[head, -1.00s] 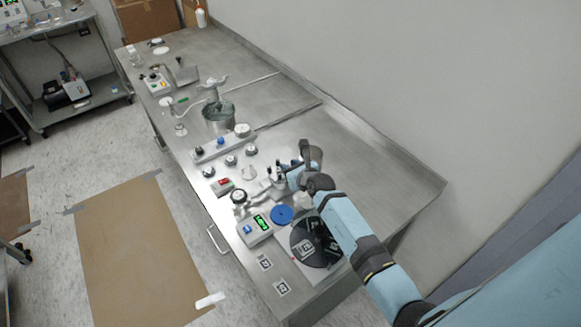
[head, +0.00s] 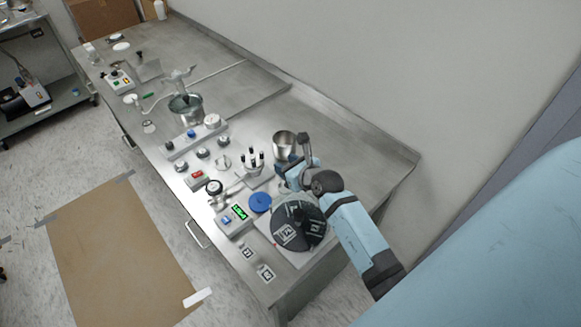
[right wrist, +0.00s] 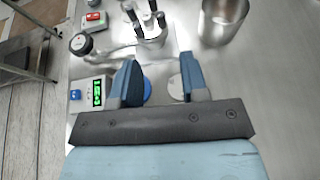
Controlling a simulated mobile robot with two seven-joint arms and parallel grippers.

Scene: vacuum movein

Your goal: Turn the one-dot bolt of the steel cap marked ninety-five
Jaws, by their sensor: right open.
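A steel round piece with several black-topped posts (head: 254,166) stands on the steel bench in the head view. It also shows at the top of the right wrist view (right wrist: 151,30), partly cut off. I cannot read a ninety-five or any dots on it, so I cannot tell which post has one dot. My right gripper (head: 284,173) is just to the right of this piece in the head view. In the right wrist view my right gripper (right wrist: 159,68) has its two blue fingers apart with nothing held between them. My left gripper is not in view.
A steel cup (head: 284,146) stands close behind the right gripper. A blue disc (head: 260,203), a dark disc (head: 289,236) and a box with a green display (head: 234,220) are nearby. Several knobs and a steel pot (head: 186,110) stand farther along. The bench's back right is clear.

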